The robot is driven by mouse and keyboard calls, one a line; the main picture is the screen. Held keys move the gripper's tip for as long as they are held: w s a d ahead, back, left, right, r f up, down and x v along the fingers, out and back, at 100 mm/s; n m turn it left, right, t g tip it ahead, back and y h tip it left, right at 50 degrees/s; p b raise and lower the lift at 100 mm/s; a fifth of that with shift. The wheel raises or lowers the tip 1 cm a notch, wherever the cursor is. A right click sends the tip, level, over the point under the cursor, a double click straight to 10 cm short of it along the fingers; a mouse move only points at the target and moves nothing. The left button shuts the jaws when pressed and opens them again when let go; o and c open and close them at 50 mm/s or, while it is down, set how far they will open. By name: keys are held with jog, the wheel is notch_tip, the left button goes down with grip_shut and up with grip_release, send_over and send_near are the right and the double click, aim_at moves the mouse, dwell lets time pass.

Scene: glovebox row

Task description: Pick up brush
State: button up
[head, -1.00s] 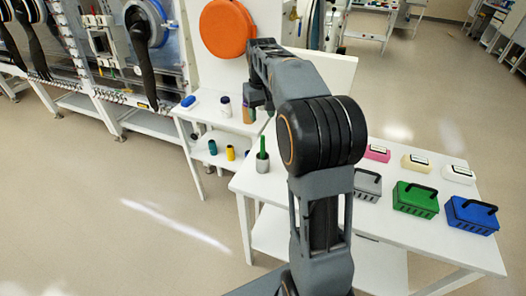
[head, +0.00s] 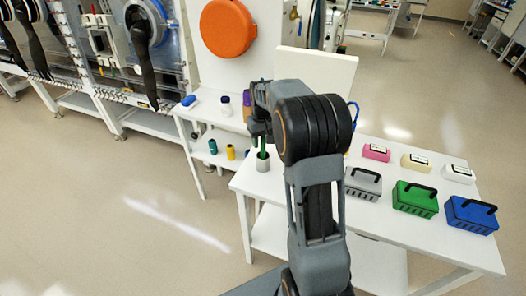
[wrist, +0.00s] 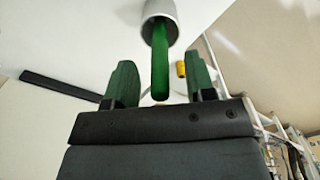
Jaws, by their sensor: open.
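The brush shows as a green handle (wrist: 160,62) standing up out of a light grey cup (wrist: 160,10) in the wrist view. Its lower end is hidden in the cup. In the head view the cup (head: 262,164) stands at the left end of the white table, with a bit of the green handle (head: 263,153) visible. My gripper (wrist: 160,80) is open, with a green-padded finger on each side of the handle and a gap on both sides. In the head view my gripper (head: 259,138) is just above the cup, partly hidden by my arm.
Grey (head: 363,184), green (head: 415,200) and blue (head: 471,216) baskets stand on the table's right half, with pink (head: 376,152), cream (head: 416,163) and white (head: 458,174) boxes behind. A low shelf (head: 200,160) at left holds small bottles. A white panel (head: 318,75) rises behind.

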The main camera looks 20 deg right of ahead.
jog(key=shift+f, duration=0.95)
jog(key=shift+c, duration=0.5)
grip_shut()
